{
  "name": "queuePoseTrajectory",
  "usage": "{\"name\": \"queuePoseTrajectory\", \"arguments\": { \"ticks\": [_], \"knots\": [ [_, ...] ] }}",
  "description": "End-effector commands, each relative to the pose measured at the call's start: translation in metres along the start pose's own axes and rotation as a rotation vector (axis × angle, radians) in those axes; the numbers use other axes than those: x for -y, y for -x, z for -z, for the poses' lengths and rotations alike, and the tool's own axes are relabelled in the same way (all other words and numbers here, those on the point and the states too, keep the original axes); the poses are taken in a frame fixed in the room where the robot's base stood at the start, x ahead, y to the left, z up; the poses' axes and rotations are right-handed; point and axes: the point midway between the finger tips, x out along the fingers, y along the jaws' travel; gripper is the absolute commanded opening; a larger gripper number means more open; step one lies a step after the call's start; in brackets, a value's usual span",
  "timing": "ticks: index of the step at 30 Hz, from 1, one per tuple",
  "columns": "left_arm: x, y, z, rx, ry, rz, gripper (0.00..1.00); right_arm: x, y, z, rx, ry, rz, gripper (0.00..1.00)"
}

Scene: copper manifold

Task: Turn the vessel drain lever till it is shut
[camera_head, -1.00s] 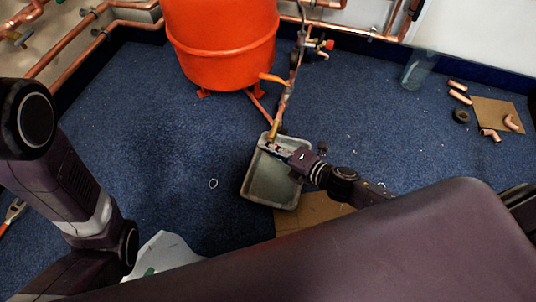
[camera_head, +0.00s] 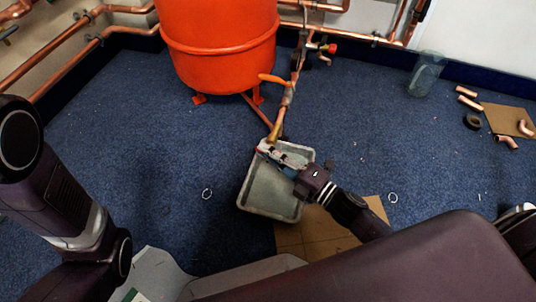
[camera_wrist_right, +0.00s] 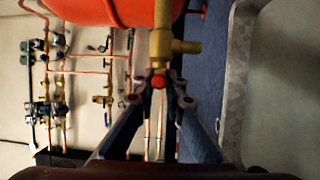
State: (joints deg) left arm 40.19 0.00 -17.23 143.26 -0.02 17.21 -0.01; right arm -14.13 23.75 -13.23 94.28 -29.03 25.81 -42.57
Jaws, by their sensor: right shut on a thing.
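The orange-red vessel (camera_head: 218,45) stands on the floor at the top of the head view. A copper pipe runs from it down to a brass drain valve (camera_head: 273,134) above the grey tray (camera_head: 240,205). My right gripper (camera_head: 266,150) is at this valve. In the right wrist view the fingertips (camera_wrist_right: 160,88) are closed around a small red part of the drain lever (camera_wrist_right: 158,81), just under the brass valve body (camera_wrist_right: 162,45). The fingers hide most of the lever, so its angle cannot be read. My left arm shows at the left; its gripper is out of view.
A clear container (camera_head: 426,74), loose copper fittings (camera_head: 468,102) and a black tape roll (camera_head: 472,122) lie to the right. Cardboard (camera_head: 310,235) lies beside the tray. Blue carpet left of the tray is mostly clear.

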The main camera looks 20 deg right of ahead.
Motion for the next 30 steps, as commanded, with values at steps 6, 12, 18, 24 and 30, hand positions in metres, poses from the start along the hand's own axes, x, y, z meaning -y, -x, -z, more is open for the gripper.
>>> {"name": "queuePoseTrajectory", "arguments": {
  "ticks": [6,12,18,24,30],
  "knots": [
    [0.0,0.001,0.0,0.0,0.0,0.0,0.27,0.0,0.0,0.001,-0.001,-0.008,-0.006,0.0],
    [0.0,0.001,0.0,0.0,0.0,0.0,0.27,-0.001,0.0,0.001,-0.001,-0.009,-0.006,0.12],
    [0.0,0.001,0.0,0.001,0.0,0.0,0.27,-0.001,0.0,0.001,-0.001,-0.006,-0.006,0.27],
    [0.001,0.002,-0.002,0.007,-0.001,0.002,0.27,-0.001,0.0,0.0,-0.001,-0.005,-0.005,0.27],
    [0.001,0.002,-0.001,0.005,-0.001,0.002,0.27,0.001,0.015,0.001,0.0,-0.007,-0.002,0.27]
  ]
}}
